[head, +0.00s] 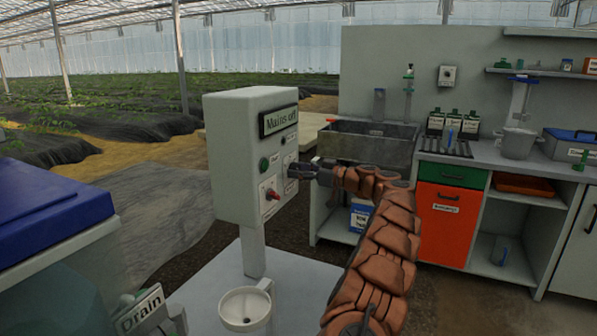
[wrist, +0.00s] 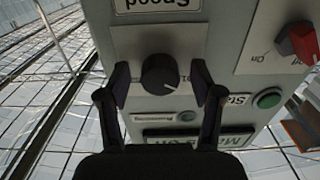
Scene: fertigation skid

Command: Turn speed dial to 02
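The speed dial (wrist: 160,73) is a round black knob with a short white mark pointing to the lower right in the wrist view. Its plate has an upside-down "Speed" label (wrist: 156,4). Small print beside the dial is partly hidden by a finger and too small to read surely. My gripper (wrist: 161,76) is open, one finger on each side of the dial, with gaps showing on both sides. In the head view my gripper (head: 304,170) is at the front of the grey control box (head: 232,150) and hides the dial there.
In the wrist view the red switch (wrist: 300,42) lies right of the dial. A white funnel (head: 245,308) stands below. A sink (head: 368,142) is behind.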

